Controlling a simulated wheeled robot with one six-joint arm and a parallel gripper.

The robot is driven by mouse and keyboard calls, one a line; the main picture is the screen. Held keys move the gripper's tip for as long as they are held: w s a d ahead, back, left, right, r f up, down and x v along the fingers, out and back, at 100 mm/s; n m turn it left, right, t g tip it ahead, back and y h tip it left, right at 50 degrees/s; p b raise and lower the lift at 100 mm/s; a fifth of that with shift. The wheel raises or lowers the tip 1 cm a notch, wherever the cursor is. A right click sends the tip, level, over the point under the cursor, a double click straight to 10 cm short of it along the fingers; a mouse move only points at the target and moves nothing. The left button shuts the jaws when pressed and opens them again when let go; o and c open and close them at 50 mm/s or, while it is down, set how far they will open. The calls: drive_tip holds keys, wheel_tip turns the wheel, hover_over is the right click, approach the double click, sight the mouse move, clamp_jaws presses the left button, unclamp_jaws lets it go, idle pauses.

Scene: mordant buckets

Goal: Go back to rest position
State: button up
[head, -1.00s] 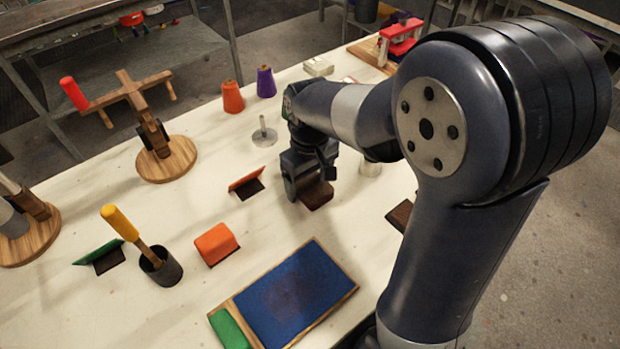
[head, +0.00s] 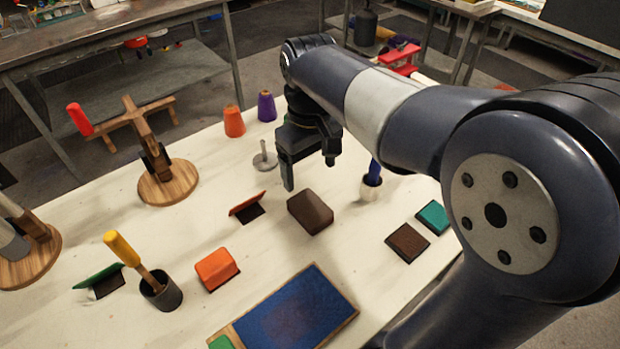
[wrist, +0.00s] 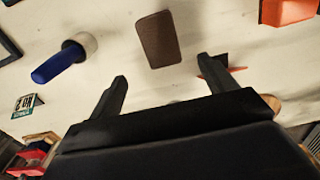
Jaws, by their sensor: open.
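My gripper (head: 309,175) is open and empty, raised above the white table (head: 120,233) near its middle. A brown block (head: 311,212) sits on the table just below and in front of the gripper in the head view. In the wrist view the brown block (wrist: 158,40) lies beyond the two spread fingertips (wrist: 165,83), apart from them.
A white cup with a blue handle (head: 371,183) stands right of the brown block. An orange block (head: 216,269), a blue-topped tray (head: 297,308), a dark cup with a yellow handle (head: 161,292) and a wooden stand (head: 168,184) are around. Orange (head: 234,121) and purple (head: 266,106) cones stand behind.

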sight(310, 207)
drive_tip(key=shift+r, duration=0.25)
wheel_tip(310, 207, down, 12)
drive_tip(key=shift+f+b, duration=0.15)
drive_tip(key=shift+b, duration=0.25)
wheel_tip(310, 207, up, 2)
drive_tip(key=shift+r, duration=0.75)
